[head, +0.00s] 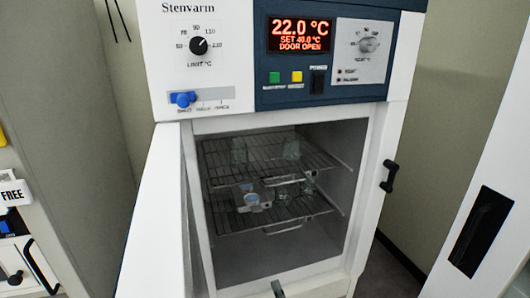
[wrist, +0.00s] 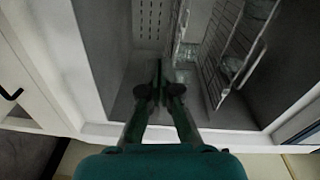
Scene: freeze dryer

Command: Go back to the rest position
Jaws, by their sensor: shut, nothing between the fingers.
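My gripper (wrist: 158,82) is shut and empty in the wrist view, its two fingers together. Its fingertips show against the inside of the open oven (head: 300,265), apart from the racks, which lie to their right. I cannot tell how deep the tips reach. In the head view, a small dark piece shows at the bottom edge in front of the oven; I cannot tell if it is part of my gripper. The oven's white door (head: 152,220) stands open to the left. The oven display (head: 300,33) reads 22.0 °C, set 40.0 °C, door open.
An upper wire rack (head: 225,180) and a lower wire rack (head: 235,222) hold clear glassware and a small white and blue item (head: 252,197). A black latch (head: 389,176) juts from the oven's right side. White cabinets stand left and right.

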